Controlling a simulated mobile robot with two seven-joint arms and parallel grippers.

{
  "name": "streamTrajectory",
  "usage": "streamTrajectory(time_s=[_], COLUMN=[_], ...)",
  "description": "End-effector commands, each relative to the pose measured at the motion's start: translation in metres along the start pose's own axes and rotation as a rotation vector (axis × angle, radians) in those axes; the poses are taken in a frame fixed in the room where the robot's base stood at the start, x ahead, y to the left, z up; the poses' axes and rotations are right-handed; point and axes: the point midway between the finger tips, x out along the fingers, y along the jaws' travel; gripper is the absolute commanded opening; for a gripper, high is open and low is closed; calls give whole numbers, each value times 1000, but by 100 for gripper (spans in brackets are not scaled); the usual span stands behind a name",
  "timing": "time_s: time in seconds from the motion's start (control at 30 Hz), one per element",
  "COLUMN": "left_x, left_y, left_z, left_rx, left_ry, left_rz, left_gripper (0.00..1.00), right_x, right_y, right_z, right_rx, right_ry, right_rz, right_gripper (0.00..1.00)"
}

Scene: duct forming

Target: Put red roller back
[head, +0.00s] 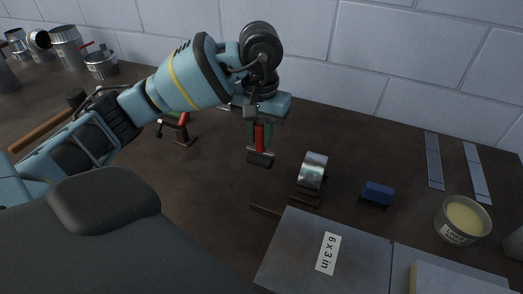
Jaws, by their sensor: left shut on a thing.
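The red roller (259,138) has a red handle and a dark, blocky lower end. My left gripper (260,125) points down and is shut on its red handle, with the lower end hanging below. The jaws partly hide the handle. I cannot tell whether the lower end touches the bench. A small dark stand with red and green parts (182,127) is left of the gripper, partly hidden by my left arm. My right gripper is not in view.
A shiny metal ring (314,168) on a dark base and a blue block (377,192) stand right of the roller. Grey sheets labelled "6 x 3 in" (300,258) lie in front. A tub of cream paste (463,220) and metal strips (434,160) are at right. Duct pieces (67,47) stand back left.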

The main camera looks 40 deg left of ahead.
Motion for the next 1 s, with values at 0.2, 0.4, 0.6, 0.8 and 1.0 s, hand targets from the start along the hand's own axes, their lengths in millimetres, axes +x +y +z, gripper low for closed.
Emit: streamTrajectory(time_s=[0.2, 0.4, 0.6, 0.8, 1.0], left_x=[6, 21, 43, 43, 48], left_y=[0, 0, 0, 0, 0], left_z=[0, 1, 0, 0, 0], left_rx=[0, 0, 0, 0, 0], left_ry=[3, -1, 2, 3, 1], left_rz=[1, -1, 1, 1, 0], left_gripper=[0, 0, 0, 0, 23], right_x=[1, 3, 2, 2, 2], right_y=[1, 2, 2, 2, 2], right_z=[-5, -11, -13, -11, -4], right_rx=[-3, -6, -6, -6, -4], right_ry=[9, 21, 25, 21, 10], right_rz=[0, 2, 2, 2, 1], right_gripper=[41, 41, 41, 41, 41])
